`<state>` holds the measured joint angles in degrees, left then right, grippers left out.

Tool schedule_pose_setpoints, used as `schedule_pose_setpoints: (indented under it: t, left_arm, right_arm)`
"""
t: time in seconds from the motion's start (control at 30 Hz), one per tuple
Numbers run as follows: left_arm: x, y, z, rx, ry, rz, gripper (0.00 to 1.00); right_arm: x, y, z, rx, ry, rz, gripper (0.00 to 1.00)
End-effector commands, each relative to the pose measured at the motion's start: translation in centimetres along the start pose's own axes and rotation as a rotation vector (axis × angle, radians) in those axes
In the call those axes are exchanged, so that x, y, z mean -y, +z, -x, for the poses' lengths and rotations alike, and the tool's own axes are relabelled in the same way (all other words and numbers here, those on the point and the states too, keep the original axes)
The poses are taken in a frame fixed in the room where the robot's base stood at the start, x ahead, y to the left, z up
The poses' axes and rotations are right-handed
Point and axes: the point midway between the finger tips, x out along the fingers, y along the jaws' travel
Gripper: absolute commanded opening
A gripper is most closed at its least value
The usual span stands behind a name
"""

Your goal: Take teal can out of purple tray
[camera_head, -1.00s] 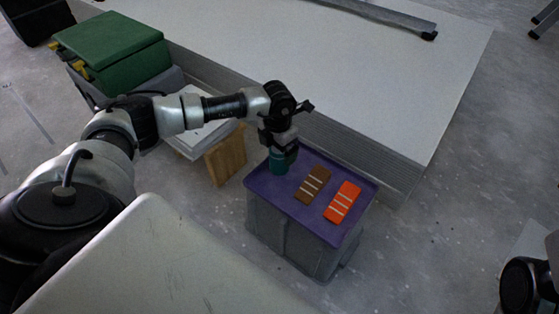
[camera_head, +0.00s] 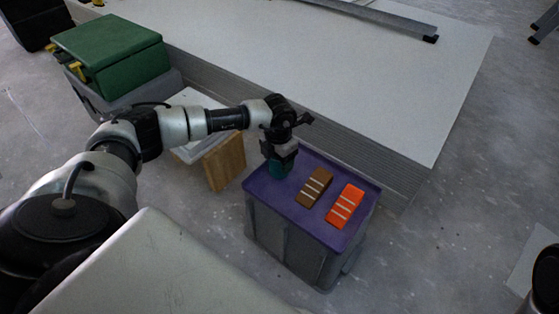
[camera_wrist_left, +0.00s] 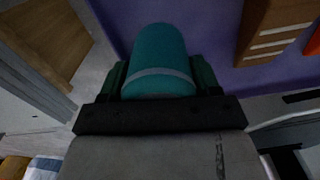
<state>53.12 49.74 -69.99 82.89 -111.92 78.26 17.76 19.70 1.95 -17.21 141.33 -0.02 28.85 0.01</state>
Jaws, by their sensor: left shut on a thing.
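The teal can (camera_head: 277,169) is at the far left part of the purple tray (camera_head: 262,196), which lies on top of a grey bin. My left gripper (camera_head: 278,158) points down from above and is shut on the can. In the left wrist view the can (camera_wrist_left: 160,58), with a pale band, sits between the fingers (camera_wrist_left: 162,82), with purple tray surface (camera_wrist_left: 205,35) beyond it. Whether the can's bottom touches the tray is hard to tell. My right gripper is out of view.
A brown striped block (camera_head: 314,187) and an orange striped block (camera_head: 344,206) lie on the tray to the right of the can. A wooden board (camera_head: 225,162) stands left of the bin. A large stack of white panels (camera_head: 400,80) lies behind, and a green case (camera_head: 110,52) is at upper left.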

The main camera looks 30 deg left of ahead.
Motion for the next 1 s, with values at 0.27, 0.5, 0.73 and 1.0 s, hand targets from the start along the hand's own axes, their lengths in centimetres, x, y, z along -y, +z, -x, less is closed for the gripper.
schedule_pose_setpoints:
  t: [0.27, 0.5, 0.73, 1.0]
  left_arm:
    - [0.0, 0.0, 0.1, 0.001, 0.000, 0.000, 0.33]
    - [0.0, 0.0, 1.3, 0.002, 0.000, 0.000, 0.33]
    - [0.0, 0.0, 4.8, 0.002, 0.000, 0.000, 0.33]
    - [5.4, 3.1, 8.3, 0.003, -0.003, -0.004, 0.33]
  right_arm:
    - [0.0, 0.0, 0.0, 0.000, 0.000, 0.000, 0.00]
    - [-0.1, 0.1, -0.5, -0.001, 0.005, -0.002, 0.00]
    - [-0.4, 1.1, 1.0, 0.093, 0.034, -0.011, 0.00]
    - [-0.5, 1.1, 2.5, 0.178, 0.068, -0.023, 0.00]
